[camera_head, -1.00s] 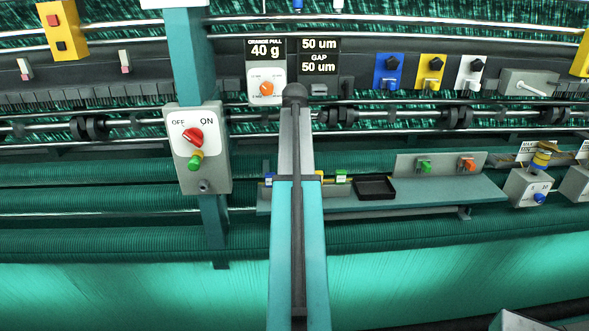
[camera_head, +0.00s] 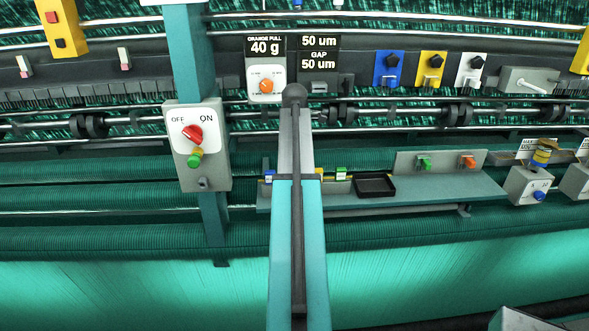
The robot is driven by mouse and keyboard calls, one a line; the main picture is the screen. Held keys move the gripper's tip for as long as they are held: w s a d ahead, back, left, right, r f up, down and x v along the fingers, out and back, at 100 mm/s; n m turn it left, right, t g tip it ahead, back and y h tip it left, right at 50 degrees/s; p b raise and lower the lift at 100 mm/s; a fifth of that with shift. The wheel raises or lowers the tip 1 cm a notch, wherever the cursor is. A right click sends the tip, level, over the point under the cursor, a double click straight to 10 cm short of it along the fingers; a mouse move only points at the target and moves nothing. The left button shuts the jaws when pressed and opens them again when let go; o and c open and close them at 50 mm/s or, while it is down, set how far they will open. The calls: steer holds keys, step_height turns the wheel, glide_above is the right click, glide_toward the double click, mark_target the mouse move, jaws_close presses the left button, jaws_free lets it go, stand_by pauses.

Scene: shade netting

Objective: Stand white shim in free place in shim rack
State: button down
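I cannot make out a white shim in this view. A low grey holder with small coloured blocks, which may be the shim rack (camera_head: 330,188), sits on the teal shelf and is partly hidden behind my teal and grey column. A green block (camera_head: 341,173) and part of a yellow block (camera_head: 319,173) show right of the column. A blue block (camera_head: 269,176) shows left of it. Free places in the rack cannot be told. My gripper is not in view.
A black tray (camera_head: 376,186) lies beside the blocks on the shelf (camera_head: 445,188). A grey bracket with green and orange knobs (camera_head: 440,161) stands at the shelf's right. A switch box with a red knob (camera_head: 197,147) is at left. Rollers and bars run across behind.

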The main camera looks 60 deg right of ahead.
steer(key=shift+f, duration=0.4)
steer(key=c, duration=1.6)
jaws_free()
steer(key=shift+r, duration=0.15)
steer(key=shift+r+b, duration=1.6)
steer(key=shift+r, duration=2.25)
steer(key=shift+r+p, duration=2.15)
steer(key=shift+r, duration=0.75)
